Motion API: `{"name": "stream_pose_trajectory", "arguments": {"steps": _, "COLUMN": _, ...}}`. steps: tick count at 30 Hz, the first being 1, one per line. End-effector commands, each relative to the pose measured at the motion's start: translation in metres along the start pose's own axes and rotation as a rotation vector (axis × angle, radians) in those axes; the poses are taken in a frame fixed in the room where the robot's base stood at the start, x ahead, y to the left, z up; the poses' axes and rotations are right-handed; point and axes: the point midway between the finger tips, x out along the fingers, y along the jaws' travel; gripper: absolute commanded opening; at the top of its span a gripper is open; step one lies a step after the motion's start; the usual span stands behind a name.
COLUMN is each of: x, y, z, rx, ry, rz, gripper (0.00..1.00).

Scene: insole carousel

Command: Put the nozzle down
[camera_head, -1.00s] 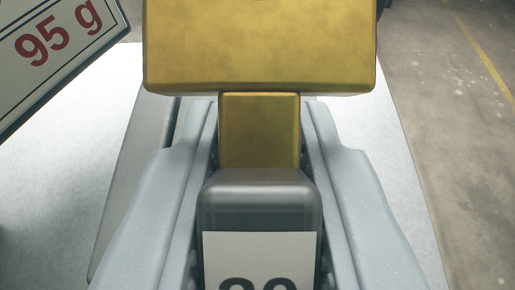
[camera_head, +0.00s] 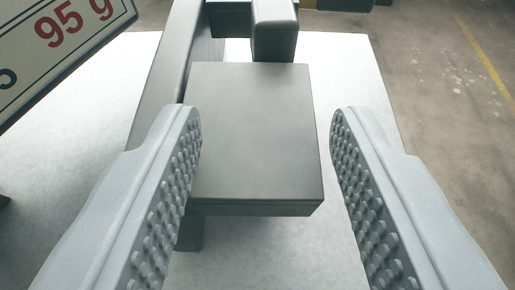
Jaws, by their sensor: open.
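My gripper (camera_head: 267,120) is open, its two pale grey studded fingers spread wide with nothing held between them. A dark grey flat-topped block (camera_head: 255,130) shows between and beyond the fingers, with a visible gap on the right; at the left fingertip I cannot tell whether they touch. I cannot make out the gold nozzle in this view.
A dark grey upright (camera_head: 273,30) stands behind the block, and a dark beam (camera_head: 180,65) runs along its left. A sign reading "95 g" (camera_head: 58,40) juts in at the upper left. The white tabletop (camera_head: 90,125) is bare around them; concrete floor (camera_head: 455,110) lies to the right.

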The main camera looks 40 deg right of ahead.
Motion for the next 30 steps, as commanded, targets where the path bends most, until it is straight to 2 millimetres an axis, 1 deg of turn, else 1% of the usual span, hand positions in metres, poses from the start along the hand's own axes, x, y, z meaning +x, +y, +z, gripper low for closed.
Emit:
{"name": "stream_pose_trajectory", "arguments": {"steps": 1, "x": -0.011, "y": -0.002, "z": -0.001, "rx": 0.001, "ry": 0.000, "rz": -0.006, "gripper": 0.42}}
{"name": "stream_pose_trajectory", "arguments": {"steps": 6, "x": -0.041, "y": -0.002, "z": -0.004, "rx": 0.004, "ry": 0.005, "rz": -0.007, "gripper": 0.42}}
{"name": "stream_pose_trajectory", "arguments": {"steps": 12, "x": -0.073, "y": -0.003, "z": -0.005, "rx": 0.007, "ry": 0.005, "rz": -0.010, "gripper": 0.42}}
{"name": "stream_pose_trajectory", "arguments": {"steps": 15, "x": -0.085, "y": -0.003, "z": -0.006, "rx": 0.008, "ry": 0.009, "rz": -0.008, "gripper": 0.42}}
{"name": "stream_pose_trajectory", "arguments": {"steps": 18, "x": -0.095, "y": -0.003, "z": -0.006, "rx": 0.009, "ry": 0.009, "rz": -0.009, "gripper": 0.42}}
{"name": "stream_pose_trajectory", "arguments": {"steps": 22, "x": -0.101, "y": -0.003, "z": -0.006, "rx": 0.009, "ry": 0.008, "rz": -0.008, "gripper": 0.42}}
{"name": "stream_pose_trajectory", "arguments": {"steps": 30, "x": -0.103, "y": -0.003, "z": -0.006, "rx": 0.009, "ry": 0.009, "rz": -0.007, "gripper": 0.42}}
